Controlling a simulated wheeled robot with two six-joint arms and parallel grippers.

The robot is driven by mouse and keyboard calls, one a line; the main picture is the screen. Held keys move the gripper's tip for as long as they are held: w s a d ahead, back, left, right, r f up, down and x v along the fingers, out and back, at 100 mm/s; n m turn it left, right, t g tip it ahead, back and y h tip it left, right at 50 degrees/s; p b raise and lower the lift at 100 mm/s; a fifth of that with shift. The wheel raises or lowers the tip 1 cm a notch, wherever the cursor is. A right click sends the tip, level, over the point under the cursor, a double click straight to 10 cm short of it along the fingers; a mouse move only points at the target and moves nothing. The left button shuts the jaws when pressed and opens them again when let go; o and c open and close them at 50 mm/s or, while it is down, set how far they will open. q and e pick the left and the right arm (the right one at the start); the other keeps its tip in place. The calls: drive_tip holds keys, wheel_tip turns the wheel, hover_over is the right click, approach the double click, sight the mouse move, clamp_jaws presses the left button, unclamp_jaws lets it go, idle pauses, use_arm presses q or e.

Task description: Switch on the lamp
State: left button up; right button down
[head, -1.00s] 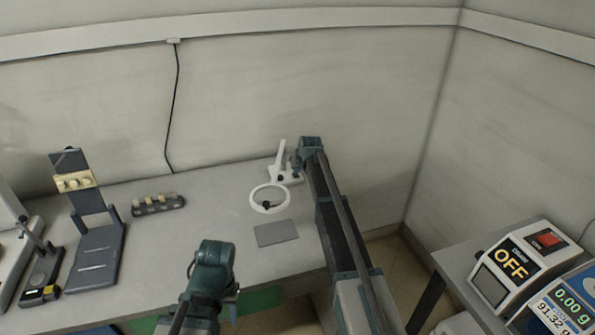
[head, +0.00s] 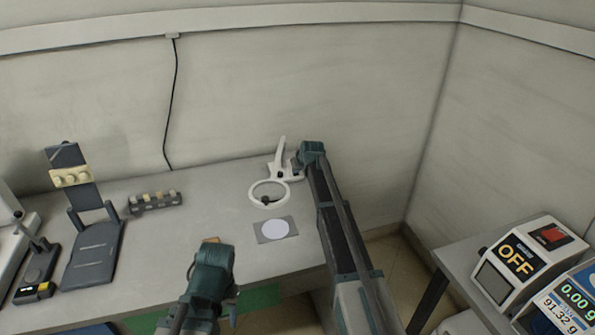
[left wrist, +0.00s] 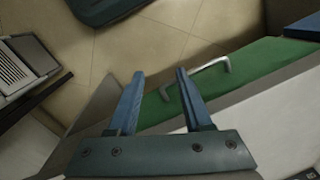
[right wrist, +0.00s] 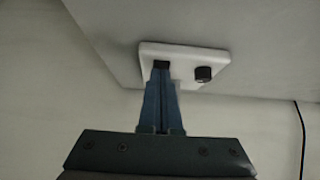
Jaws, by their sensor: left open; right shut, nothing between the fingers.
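The white lamp (head: 281,160) with a ring-shaped head (head: 253,191) stands at the back right of the bench. A bright round patch of light (head: 275,231) lies on the grey mat below the ring. My right gripper (right wrist: 161,72) is shut and empty, its fingertips at a small black part (right wrist: 161,64) on the white lamp base (right wrist: 190,57); I cannot tell whether they touch it. A black knob (right wrist: 203,74) sits beside it on the base. My left gripper (left wrist: 160,74) is open and empty, in front of the bench's green drawer front.
A grey mat (head: 262,238) lies in front of the lamp. A block with several small pieces (head: 155,202) and a dark stand (head: 93,250) are on the left of the bench. An "OFF" device (head: 515,260) stands on the right table. The bench middle is clear.

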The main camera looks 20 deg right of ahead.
drive_tip(key=shift+w+r+p, duration=0.3)
drive_tip(key=shift+w+r, duration=0.05)
drive_tip(key=shift+w, duration=0.35)
drive_tip(key=shift+s+r+p, duration=0.1)
drive_tip(key=shift+r+p, duration=0.4)
drive_tip(key=p+v, duration=0.8)
drive_tip(key=v, duration=0.4)
drive_tip(key=shift+s+p, duration=0.35)
drive_tip(key=shift+p, duration=0.05)
drive_tip(key=shift+f, duration=0.2)
